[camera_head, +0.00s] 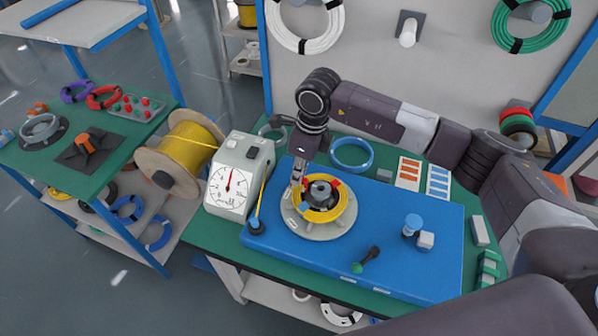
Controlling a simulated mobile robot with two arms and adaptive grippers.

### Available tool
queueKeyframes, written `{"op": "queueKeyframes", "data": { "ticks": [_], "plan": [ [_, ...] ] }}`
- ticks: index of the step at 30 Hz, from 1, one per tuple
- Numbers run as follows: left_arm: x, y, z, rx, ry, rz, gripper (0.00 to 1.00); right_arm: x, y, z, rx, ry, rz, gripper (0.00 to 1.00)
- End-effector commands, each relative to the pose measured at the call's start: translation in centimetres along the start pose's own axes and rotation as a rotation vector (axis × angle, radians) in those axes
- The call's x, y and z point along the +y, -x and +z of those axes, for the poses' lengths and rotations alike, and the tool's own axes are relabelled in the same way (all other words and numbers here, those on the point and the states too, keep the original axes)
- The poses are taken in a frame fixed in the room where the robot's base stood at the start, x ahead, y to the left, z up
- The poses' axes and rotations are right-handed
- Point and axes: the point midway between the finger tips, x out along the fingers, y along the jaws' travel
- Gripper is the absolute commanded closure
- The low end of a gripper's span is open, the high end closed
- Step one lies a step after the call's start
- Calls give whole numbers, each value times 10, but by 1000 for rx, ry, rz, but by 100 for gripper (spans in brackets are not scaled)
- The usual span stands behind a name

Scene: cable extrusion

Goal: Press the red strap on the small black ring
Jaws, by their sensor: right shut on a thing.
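A yellow cable coil (343,203) lies on a round beige holder (322,230) on the blue worktop. A small black ring or hub (320,190) sits in its middle. A red strap piece (336,182) shows at the hub's upper right, and another bit of red shows at its upper left. My right gripper (297,190) points down at the left side of the coil. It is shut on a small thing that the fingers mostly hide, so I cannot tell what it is. My left gripper is not in view.
A white dial gauge box (234,180) and a yellow cable spool (184,150) stand to the left. A blue ring (351,169) lies behind. A green-tipped black tool (366,260) and a blue-capped post (412,223) are at the right of the worktop.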

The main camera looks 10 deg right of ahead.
Motion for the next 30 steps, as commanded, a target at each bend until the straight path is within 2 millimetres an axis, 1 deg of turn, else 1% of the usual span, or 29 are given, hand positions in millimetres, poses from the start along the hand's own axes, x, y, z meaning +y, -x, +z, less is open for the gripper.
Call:
{"op": "queueKeyframes", "data": {
  "ticks": [1,15,30],
  "plan": [
    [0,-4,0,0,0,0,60,0,-4,-1,0,0,0,100],
    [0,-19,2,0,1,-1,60,0,-22,-4,1,0,0,100],
    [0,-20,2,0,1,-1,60,0,-23,-4,0,0,0,100]
  ]
}}
